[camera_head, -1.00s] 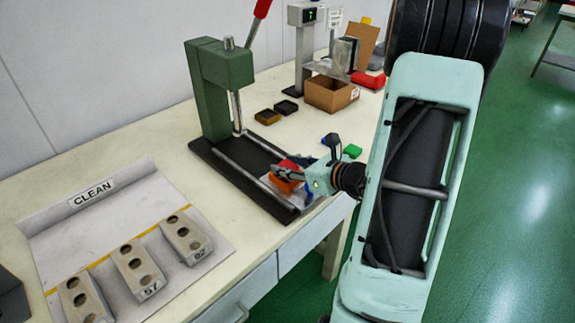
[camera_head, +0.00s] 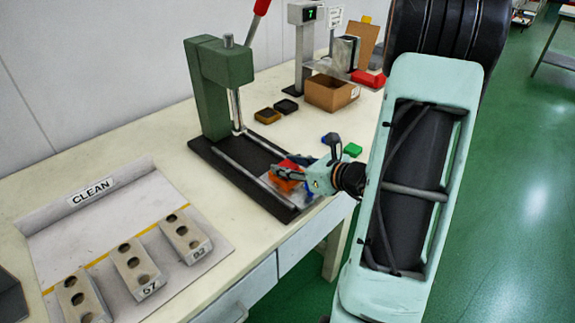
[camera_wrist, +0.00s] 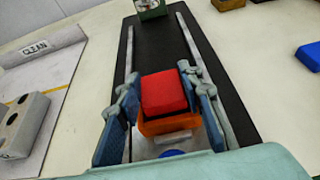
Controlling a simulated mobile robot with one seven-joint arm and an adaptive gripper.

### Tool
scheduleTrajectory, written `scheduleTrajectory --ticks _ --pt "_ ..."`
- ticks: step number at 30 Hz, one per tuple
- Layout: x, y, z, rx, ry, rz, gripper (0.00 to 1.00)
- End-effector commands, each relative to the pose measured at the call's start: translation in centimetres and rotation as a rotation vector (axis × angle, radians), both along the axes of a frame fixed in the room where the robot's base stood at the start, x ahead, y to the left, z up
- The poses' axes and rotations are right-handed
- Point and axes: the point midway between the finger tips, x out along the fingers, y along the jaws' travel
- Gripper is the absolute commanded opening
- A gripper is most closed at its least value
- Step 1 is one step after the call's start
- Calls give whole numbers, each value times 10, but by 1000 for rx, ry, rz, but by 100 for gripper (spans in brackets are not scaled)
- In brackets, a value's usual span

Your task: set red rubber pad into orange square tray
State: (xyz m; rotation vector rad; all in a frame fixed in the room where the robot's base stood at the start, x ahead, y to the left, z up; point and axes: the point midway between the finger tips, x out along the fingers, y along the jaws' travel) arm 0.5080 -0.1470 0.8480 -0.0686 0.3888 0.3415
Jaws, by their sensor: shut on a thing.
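The red rubber pad (camera_wrist: 163,92) is between the fingers of my gripper (camera_wrist: 160,88) in the wrist view, and the gripper is shut on it. The pad also shows as a small red patch (camera_head: 290,164) in the head view, partly covered by the fingers. The orange square tray (camera_wrist: 168,126) is directly below the pad, on the rails of the press base. The pad hides most of the tray's inside, so I cannot tell whether the pad touches it. My gripper (camera_head: 290,174) reaches in from the right in the head view.
Grey blocks with holes (camera_head: 138,270) lie on the CLEAN board at the left. A brown box (camera_head: 330,93), a green piece (camera_head: 352,149) and a blue piece (camera_wrist: 309,56) are on the bench.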

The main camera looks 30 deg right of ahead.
Motion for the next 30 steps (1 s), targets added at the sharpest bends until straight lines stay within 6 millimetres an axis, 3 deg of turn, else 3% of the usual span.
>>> scheduleTrajectory --ticks 12,13,18,30 --pt "0 0 -4 -1 2 0 10" --pt "0 0 -4 -1 2 0 35" --pt "-1 0 -4 0 3 0 54" --pt "-6 -3 -1 -1 1 -2 55"
